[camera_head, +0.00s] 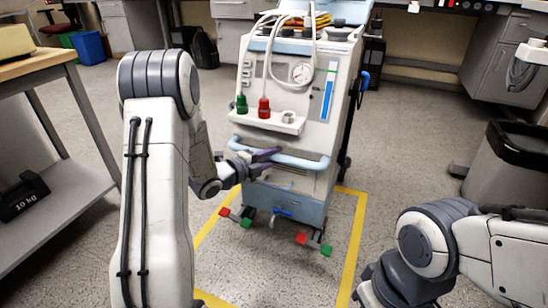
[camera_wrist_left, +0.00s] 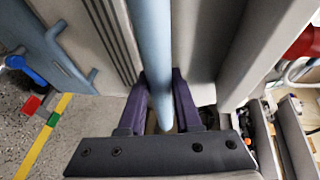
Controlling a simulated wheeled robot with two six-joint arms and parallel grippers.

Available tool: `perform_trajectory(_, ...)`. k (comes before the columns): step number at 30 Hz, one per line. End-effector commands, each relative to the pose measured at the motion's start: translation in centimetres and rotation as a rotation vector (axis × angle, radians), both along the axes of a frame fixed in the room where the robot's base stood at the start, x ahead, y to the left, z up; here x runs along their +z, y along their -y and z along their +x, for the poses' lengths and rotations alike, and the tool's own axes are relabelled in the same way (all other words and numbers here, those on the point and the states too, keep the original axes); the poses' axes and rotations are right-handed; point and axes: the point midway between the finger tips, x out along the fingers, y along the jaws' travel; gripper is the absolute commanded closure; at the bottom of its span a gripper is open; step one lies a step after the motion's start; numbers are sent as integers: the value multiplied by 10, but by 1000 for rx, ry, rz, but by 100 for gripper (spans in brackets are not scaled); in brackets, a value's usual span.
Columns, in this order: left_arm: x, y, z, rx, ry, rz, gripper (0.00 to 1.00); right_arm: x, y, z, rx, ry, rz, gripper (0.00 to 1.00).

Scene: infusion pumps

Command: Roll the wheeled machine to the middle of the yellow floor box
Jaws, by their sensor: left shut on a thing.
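The wheeled machine (camera_head: 305,85) is a white and pale blue cart standing upright at the far end of the yellow floor box (camera_head: 352,240). Its front feet, with red and green pedals (camera_head: 301,239), are inside the outline; its rear base is hidden. My left gripper (camera_head: 262,156) is shut on the blue front handle (camera_head: 303,162). In the left wrist view, the dark fingers of my left gripper (camera_wrist_left: 160,105) sit on both sides of the handle bar (camera_wrist_left: 155,50). My right arm shows at the lower right, its gripper out of view.
A shelf table (camera_head: 40,68) with a 10 kg weight (camera_head: 22,196) stands at the left. A grey bin (camera_head: 510,170) stands at the right. Counters and a blue bin (camera_head: 89,48) are behind. The floor inside the near part of the box is clear.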

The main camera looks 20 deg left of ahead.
Motion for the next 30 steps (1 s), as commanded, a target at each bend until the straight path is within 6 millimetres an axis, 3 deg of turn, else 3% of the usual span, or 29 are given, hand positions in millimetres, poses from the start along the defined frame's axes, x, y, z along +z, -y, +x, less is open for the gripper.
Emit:
perform_trajectory(4, -1, 2, -1, -4, -3, 0, 100, 0, 0, 0, 0, 0, 0, 100)
perform_trajectory(5, -1, 2, -1, -4, -4, 1, 60, 0, 0, 0, 0, 0, 0, 100)
perform_trajectory(6, -1, 2, -1, -4, -4, 1, 45, 0, 0, 0, 0, 0, 0, 100)
perform_trajectory(7, -1, 2, -1, -4, -3, 0, 38, 0, 0, 0, 0, 0, 0, 100)
perform_trajectory(19, 2, -2, -6, -1, -2, 0, 38, 4, 0, 0, 0, 0, 0, 100)
perform_trajectory(30, 16, -30, -66, 2, -4, -2, 38, 34, 0, 0, 0, 0, 0, 100)
